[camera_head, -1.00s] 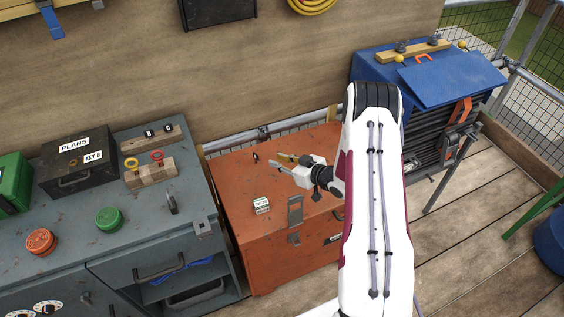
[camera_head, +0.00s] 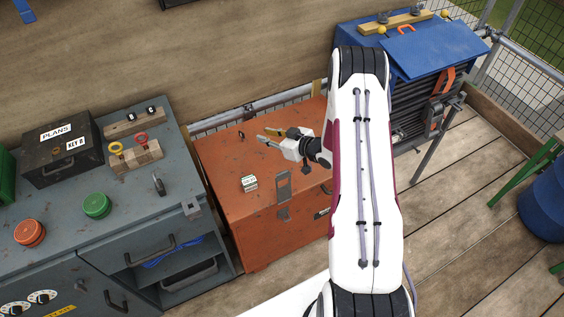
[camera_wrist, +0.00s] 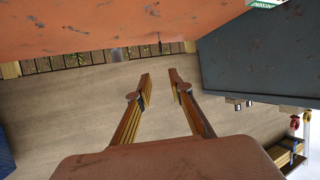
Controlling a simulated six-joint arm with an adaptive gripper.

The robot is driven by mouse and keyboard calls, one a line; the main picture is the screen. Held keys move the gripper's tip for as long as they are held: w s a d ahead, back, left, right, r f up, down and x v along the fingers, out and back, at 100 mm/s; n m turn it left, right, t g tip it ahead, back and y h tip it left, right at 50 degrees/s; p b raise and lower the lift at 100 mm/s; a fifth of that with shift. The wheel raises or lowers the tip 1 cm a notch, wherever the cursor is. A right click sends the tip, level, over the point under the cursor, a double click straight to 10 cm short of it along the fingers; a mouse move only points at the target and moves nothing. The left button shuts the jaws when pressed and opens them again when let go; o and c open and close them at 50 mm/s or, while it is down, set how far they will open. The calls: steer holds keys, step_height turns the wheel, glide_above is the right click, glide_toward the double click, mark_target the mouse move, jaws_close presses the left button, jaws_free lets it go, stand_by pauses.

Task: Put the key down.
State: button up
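My gripper (camera_head: 262,134) is over the back part of the orange chest (camera_head: 225,166). Its two fingers are apart, and the wrist view shows nothing between the tips (camera_wrist: 160,75). A small dark thing (camera_head: 241,135) is on the chest lid near its back edge, left of the fingertips and apart from them. It also shows in the wrist view (camera_wrist: 160,46). It may be the key, but it is too small to tell. A yellow-ringed piece (camera_head: 116,148) and a red-ringed piece (camera_head: 140,139) stand at a wooden block on the grey bench.
A small white-and-green labelled block (camera_head: 249,183) lies on the chest lid. The grey bench (camera_head: 130,210) at left bears a dark box marked PLANS and KEY B (camera_head: 62,150), a green button (camera_head: 97,205) and a red button (camera_head: 30,233). A blue box (camera_head: 435,50) stands at right.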

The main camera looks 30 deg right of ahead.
step_height(320, 180, up, 16)
steer(key=w+d+g+h, duration=0.1)
steer(key=w+d+h, duration=0.1)
steer(key=h, duration=0.2)
steer(key=s+a+r+m+g+h, duration=0.1)
steer(key=s+a+r+m+h, duration=0.1)
steer(key=s+r, duration=0.6)
steer(key=s+a+r+m+g+h, duration=0.1)
steer(key=s+a+r+g, duration=0.15)
steer(key=s+r, duration=0.5)
steer(key=s+a+r, duration=0.1)
steer(key=s+a, duration=0.3)
steer(key=s, duration=0.4)
steer(key=s+a+r+m+g+y, duration=0.1)
steer(key=s+a, duration=0.3)
steer(key=s, duration=0.5)
steer(key=s+a+r+g+y, duration=0.1)
steer(key=s+a, duration=0.3)
steer(key=s, duration=0.5)
steer(key=shift+s+r+m, duration=0.15)
steer(key=shift+r+m, duration=0.15)
steer(key=shift+r, duration=0.6)
